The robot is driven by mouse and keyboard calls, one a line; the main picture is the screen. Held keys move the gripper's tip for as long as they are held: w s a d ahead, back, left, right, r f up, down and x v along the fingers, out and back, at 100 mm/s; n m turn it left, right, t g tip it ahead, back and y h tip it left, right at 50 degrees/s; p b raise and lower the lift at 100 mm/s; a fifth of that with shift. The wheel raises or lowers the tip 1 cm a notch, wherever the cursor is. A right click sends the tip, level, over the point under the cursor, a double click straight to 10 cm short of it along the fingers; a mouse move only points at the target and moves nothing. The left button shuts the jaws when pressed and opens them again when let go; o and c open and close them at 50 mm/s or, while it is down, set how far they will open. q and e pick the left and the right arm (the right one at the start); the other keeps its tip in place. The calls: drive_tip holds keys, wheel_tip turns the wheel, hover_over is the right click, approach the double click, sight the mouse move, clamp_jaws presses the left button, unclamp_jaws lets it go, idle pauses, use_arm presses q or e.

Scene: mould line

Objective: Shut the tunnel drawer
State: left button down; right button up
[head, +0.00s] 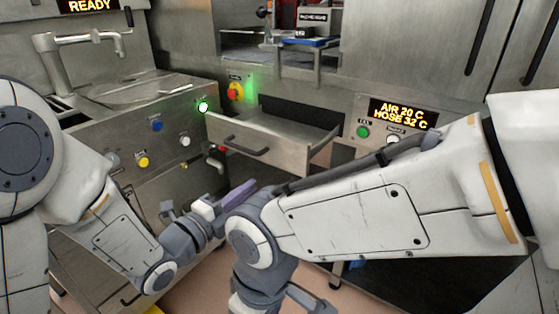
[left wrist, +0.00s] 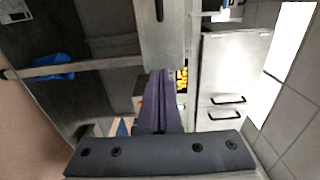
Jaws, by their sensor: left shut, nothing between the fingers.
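The tunnel drawer (head: 285,158) is a steel drawer that stands pulled out of the machine front in the head view. Its front panel has a dark bar handle (head: 246,146), and its inside looks empty. My left gripper (head: 243,192) has its purple fingers shut and empty, below and in front of the drawer front. The left wrist view shows the shut fingers (left wrist: 160,85) pointing at a steel panel with a dark handle, probably the drawer front (left wrist: 167,40); I cannot tell if they touch. My right forearm crosses in front at the right; its fingers are out of frame.
A blue tray (head: 308,41) sits above. Pinkish floor shows below.

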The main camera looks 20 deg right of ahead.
sight(286, 158)
use_arm(q)
drive_tip(key=p+x, duration=0.1)
drive_tip(key=x, duration=1.1)
drive_tip(key=shift+w+d, duration=0.15)
drive_tip(key=shift+w, duration=0.15)
